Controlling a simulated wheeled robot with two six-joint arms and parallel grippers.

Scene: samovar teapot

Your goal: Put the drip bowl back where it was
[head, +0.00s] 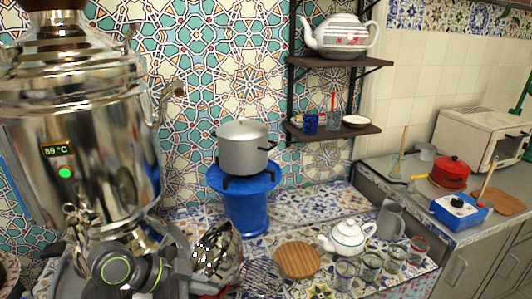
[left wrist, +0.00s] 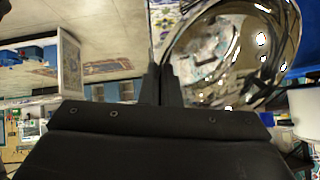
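A large shiny samovar (head: 100,140) fills the left of the head view, its display reading 89 °C above a green light. Its ornate tap (head: 84,215) is low on the front. The drip bowl (head: 217,250) is shiny metal, tilted on its side, right of the samovar's base. It fills the upper right of the left wrist view (left wrist: 235,50). My left gripper (head: 200,281) is at the bowl's near side. In the left wrist view its fingers (left wrist: 163,75) are close together at the bowl's rim. The exact contact is partly hidden. My right gripper is not in view.
A teapot (head: 347,238), several glasses (head: 371,266), a grey jug (head: 390,222) and a round wooden board (head: 297,260) stand on the tiled counter. A pot (head: 243,148) sits on a blue stand (head: 247,208) behind. A wire rack (head: 262,274) lies right of the bowl.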

